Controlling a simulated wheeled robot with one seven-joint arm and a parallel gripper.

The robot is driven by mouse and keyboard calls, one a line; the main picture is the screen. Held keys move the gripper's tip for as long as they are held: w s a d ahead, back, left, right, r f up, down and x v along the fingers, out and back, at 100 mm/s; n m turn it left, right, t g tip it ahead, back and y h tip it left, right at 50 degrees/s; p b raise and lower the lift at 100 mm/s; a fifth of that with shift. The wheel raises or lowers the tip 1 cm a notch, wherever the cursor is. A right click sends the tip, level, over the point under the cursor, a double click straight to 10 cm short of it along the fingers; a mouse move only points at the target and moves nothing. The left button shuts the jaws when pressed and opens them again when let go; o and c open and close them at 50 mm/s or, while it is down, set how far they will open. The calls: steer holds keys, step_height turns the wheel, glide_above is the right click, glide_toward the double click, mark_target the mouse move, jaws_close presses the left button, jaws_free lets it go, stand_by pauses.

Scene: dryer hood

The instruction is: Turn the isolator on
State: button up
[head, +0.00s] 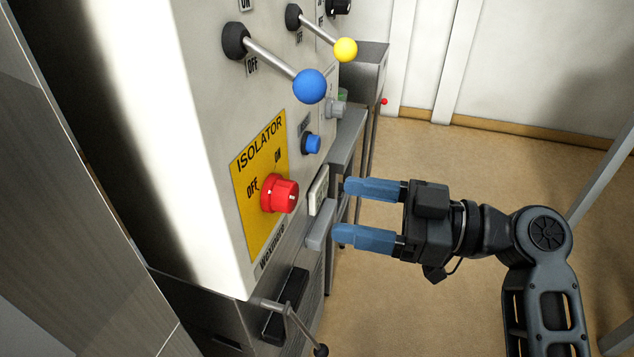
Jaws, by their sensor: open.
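The isolator is a red rotary knob (280,194) on a yellow plate (252,190) marked ISOLATOR, OFF and ON, on the light front panel of a machine. I cannot tell clearly which mark the knob points to. My gripper (345,213) is to the right of the knob, with its two blue fingers spread and pointing left at the panel. It is empty and apart from the knob. Nothing hides the knob.
Above the knob, a lever with a blue ball (309,86) and one with a yellow ball (345,49) stick out. A blue button (311,144) is just above right. A handle (290,318) juts out below. Open floor (450,180) lies to the right.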

mark_target(295, 198)
steer(key=shift+p+x, duration=0.9)
steer(key=shift+x, duration=2.9)
steer(key=c, duration=1.1)
